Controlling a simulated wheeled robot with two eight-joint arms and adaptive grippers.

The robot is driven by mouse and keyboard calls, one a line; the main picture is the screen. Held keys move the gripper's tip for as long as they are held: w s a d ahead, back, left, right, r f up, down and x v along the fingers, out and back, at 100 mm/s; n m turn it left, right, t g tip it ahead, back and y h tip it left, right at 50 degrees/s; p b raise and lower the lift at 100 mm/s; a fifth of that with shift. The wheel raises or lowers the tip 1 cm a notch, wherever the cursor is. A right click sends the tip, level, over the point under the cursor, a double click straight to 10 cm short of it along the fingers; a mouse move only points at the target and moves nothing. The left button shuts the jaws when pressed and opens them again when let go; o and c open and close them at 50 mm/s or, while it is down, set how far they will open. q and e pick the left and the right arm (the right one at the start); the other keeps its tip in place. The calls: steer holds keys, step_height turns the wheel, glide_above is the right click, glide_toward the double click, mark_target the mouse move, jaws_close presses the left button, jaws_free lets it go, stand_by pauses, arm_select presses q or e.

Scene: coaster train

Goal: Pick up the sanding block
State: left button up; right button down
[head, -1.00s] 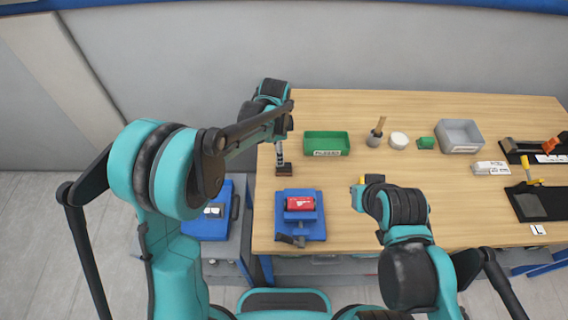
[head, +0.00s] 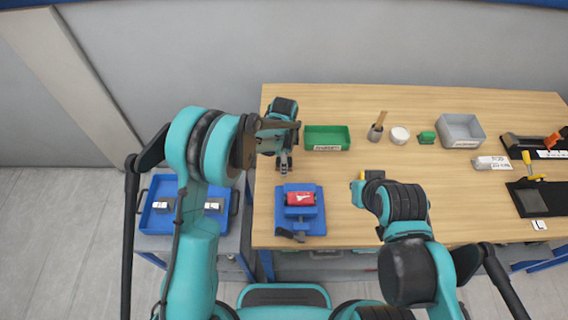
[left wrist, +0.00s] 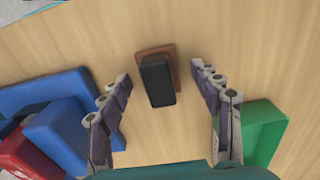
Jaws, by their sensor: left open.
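The sanding block (left wrist: 157,82), a black block on a brown base, lies on the wooden table between my left gripper's two spread fingers in the left wrist view, with a gap on each side. My left gripper (left wrist: 161,76) is open and empty, pointing down above it. In the head view my left gripper (head: 284,170) is over the table's left part and largely covers the block. My right gripper (head: 364,178) is over the table's middle front; its fingers are too small and hidden to read.
A blue fixture (head: 312,218) with a red piece (head: 300,198) stands in front of the block. A green bin (head: 343,132) is to its right.

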arm_select(q)
steer(key=shift+r, duration=0.1)
steer(key=c, duration=1.4)
steer(key=shift+o, duration=0.2)
steer(key=shift+r, duration=0.1)
steer(key=r, duration=0.3)
steer(key=r+p, duration=0.1)
steer(key=shift+s+d+r, duration=0.2)
steer(key=shift+d+r, duration=0.05)
steer(key=shift+d, duration=0.05)
steer(key=s+d+r+p, duration=0.1)
steer(key=s+d+r, duration=0.4)
steer(key=d, duration=0.4)
steer(key=shift+s+d+r, duration=0.2)
steer(key=shift+s+r, duration=0.1)
steer(key=shift+r, duration=0.35)
